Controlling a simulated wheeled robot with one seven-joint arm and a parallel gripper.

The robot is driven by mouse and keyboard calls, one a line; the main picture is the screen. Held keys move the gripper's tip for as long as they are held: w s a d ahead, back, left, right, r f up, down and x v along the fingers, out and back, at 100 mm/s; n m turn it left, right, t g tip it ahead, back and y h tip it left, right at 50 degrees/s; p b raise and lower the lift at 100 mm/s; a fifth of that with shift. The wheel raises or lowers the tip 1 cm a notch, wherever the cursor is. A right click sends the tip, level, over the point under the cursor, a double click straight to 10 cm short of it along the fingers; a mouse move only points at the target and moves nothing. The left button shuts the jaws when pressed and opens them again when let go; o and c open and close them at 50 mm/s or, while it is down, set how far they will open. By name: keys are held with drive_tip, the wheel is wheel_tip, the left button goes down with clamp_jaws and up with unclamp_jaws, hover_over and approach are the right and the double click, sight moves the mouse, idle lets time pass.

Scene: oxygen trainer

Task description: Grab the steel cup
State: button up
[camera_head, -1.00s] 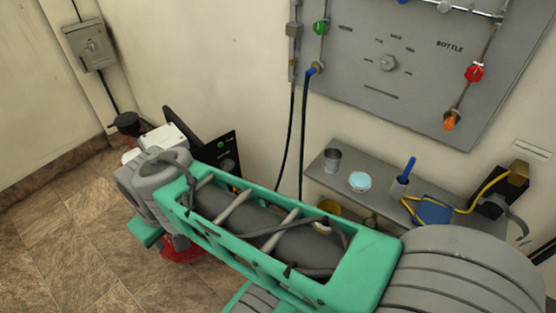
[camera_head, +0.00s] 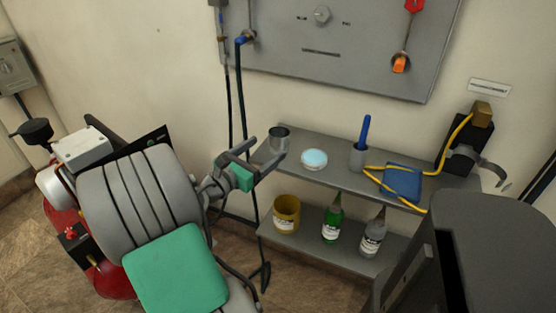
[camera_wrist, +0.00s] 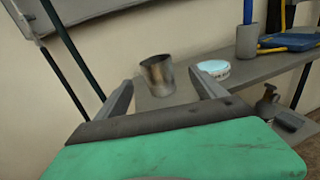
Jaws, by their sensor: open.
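The steel cup (camera_head: 279,139) is a small grey metal cup standing upright at the left end of the upper grey shelf (camera_head: 330,176). In the wrist view the cup (camera_wrist: 157,75) shows ahead of my gripper, in the gap between the two fingers. My gripper (camera_head: 266,152) is open and empty, just left of and near the cup in the head view. In the wrist view its fingers (camera_wrist: 163,90) are spread, with the cup beyond or between the tips. I cannot tell the exact depth or any contact.
Right of the cup stand a round blue-topped tin (camera_head: 314,160), a grey holder (camera_head: 358,157) with a blue stick, and a blue pad (camera_head: 402,180) with yellow cord. The lower shelf holds a yellow pot (camera_head: 286,214) and bottles (camera_head: 332,219). A hose (camera_head: 241,110) hangs left.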

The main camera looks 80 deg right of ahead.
sight(273, 141)
drive_tip(key=b+x, duration=0.1)
drive_tip(key=x, duration=0.7)
drive_tip(key=shift+w, duration=0.2)
drive_tip(key=c, duration=1.4)
drive_tip(key=shift+c, duration=0.4)
drive_tip(key=shift+w+r, duration=0.1)
